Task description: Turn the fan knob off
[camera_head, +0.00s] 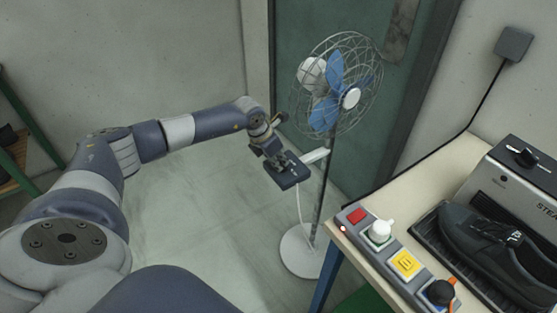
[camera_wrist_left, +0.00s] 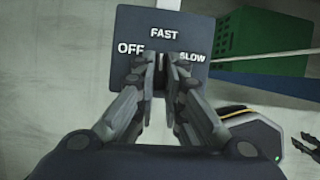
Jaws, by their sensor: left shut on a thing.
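The blue-bladed standing fan (camera_head: 335,85) stands by the green door in the head view. Its dark control box (camera_head: 287,172) sits on an arm off the pole. In the left wrist view the box face (camera_wrist_left: 125,22) reads FAST at the top, OFF at the left and SLOW at the right. My left gripper (camera_head: 270,150) is at the box, its fingers (camera_wrist_left: 161,62) shut on the fan knob (camera_wrist_left: 160,60). The fingers hide most of the knob, so its pointing direction cannot be told. A dark claw-like part (camera_wrist_left: 308,147), possibly my right gripper, shows at the wrist view's right edge.
A workbench (camera_head: 375,195) on the right carries a button panel (camera_head: 385,250), a black shoe (camera_head: 495,245) and a steamer unit (camera_head: 525,180). The round fan base (camera_head: 300,252) stands on the floor. A green crate (camera_wrist_left: 265,40) shows in the wrist view. The floor left of the fan is clear.

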